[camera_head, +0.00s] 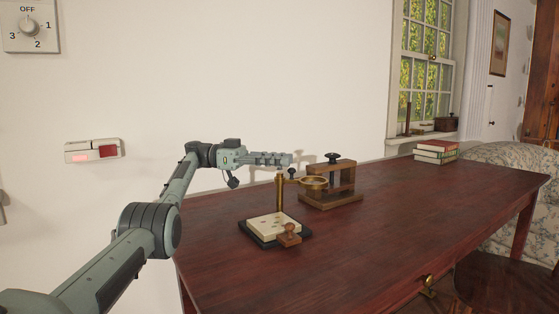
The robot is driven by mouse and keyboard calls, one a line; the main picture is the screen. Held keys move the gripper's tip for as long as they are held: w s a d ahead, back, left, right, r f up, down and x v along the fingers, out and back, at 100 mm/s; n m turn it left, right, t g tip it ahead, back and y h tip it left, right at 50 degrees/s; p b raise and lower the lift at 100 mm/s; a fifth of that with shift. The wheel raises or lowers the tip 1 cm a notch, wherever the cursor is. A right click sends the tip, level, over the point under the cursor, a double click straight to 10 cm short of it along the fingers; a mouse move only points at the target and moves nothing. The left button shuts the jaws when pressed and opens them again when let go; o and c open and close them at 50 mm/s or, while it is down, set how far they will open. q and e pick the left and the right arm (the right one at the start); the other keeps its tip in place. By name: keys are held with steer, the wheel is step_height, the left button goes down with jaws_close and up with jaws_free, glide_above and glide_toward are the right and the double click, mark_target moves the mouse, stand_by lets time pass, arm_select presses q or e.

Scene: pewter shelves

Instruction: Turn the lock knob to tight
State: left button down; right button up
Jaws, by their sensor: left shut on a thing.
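A brass stand with an upright post (279,198) rises from a dark base with a pale top on the red-brown table. A brass ring (313,184) sticks out from the post to the right. A small dark lock knob (292,172) shows near the post's top, just under my fingertips and partly hidden. My left gripper (287,160) reaches in level from the left and is shut at the top of the stand. The contact is small, and I cannot read the knob's turn. My right gripper is not in view.
A wooden press-like frame (331,186) with a dark knob stands close behind the ring. A small wooden stamp (289,235) sits at the base's front corner. Books (436,152) lie at the table's far end. The table's right half is clear. A dial (29,27) is on the wall.

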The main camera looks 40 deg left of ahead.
arm_select(q)
steer(key=shift+d+f, duration=0.1)
steer(key=c, duration=1.3)
jaws_free()
steer(key=shift+s, duration=0.1)
step_height(320, 180, up, 10)
steer(key=shift+r, duration=0.1)
